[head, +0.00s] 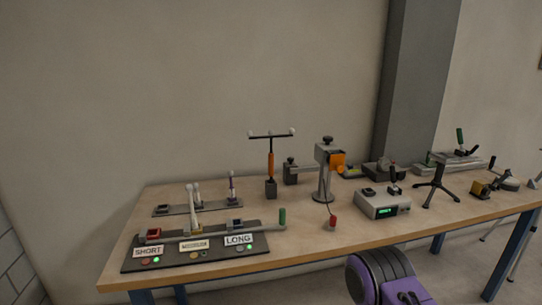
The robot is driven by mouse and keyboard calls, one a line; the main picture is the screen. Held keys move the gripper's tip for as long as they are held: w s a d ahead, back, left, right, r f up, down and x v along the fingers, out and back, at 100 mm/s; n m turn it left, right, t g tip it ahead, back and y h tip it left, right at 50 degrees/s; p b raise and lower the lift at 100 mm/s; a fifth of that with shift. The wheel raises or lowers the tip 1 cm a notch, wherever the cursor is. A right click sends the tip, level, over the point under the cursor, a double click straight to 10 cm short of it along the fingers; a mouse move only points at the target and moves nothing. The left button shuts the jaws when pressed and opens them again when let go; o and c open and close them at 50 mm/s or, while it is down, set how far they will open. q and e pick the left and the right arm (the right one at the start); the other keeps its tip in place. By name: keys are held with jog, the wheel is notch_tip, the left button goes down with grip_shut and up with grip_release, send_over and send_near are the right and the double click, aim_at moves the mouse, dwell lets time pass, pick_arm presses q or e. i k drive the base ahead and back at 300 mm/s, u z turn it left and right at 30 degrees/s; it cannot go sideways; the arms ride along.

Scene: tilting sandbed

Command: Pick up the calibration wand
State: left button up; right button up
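The calibration wand appears to be the T-shaped tool with an orange handle (270,164). It stands upright in a small dark block (270,187) at the back middle of the table. Its thin dark crossbar runs left to right at the top, with a pale ball at each end. Nothing is touching the wand apart from the block.
A wooden table (300,232) carries a dark panel labelled SHORT and LONG (205,262) at front left. A grey stand (324,178) is right of the wand, then a box with a green display (384,206) and a black tripod (437,185). Bare wood lies in front of the wand.

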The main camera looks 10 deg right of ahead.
aim_at(271, 155)
jog(key=u, duration=0.45)
jog(key=i, duration=1)
jog(key=z, duration=0.5)
